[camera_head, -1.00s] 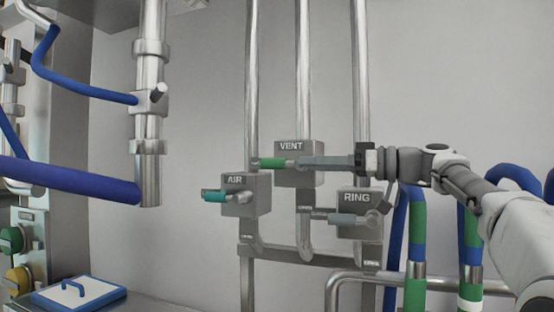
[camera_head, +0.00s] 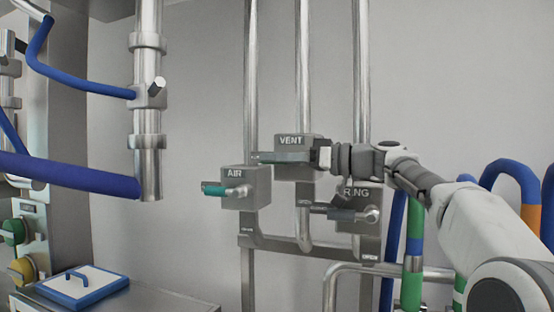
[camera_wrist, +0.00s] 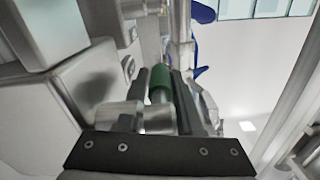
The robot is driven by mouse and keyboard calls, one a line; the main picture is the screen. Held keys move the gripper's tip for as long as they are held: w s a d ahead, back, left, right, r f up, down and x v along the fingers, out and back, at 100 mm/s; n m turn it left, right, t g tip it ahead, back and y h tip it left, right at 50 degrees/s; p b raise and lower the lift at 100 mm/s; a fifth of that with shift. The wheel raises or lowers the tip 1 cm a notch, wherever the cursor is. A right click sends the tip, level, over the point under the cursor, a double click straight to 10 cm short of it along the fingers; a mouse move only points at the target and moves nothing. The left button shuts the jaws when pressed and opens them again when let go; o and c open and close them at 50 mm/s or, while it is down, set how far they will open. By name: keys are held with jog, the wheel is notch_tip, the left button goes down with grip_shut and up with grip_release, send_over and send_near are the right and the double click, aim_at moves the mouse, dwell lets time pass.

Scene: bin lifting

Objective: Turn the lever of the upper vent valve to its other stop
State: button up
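The vent valve is a grey box labelled VENT (camera_head: 312,143), high in the middle of the pipe panel in the head view. Its lever has a green grip (camera_head: 257,158) pointing left, nearly level. My gripper (camera_head: 272,157) reaches in from the right, its fingers lying along the lever and hiding much of it. In the wrist view the green grip (camera_wrist: 161,78) lies between the two fingers (camera_wrist: 160,85), one on each side. The fingers look apart, close around the grip; whether they touch it is hard to tell.
The AIR valve (camera_head: 245,201), with a teal lever, sits lower left. The RING valve (camera_head: 358,222), with a grey lever, sits lower right, partly behind my wrist. Vertical steel pipes run behind. A blue-rimmed tray (camera_head: 85,297) lies at lower left.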

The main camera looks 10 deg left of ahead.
grip_shut()
dwell(1.1)
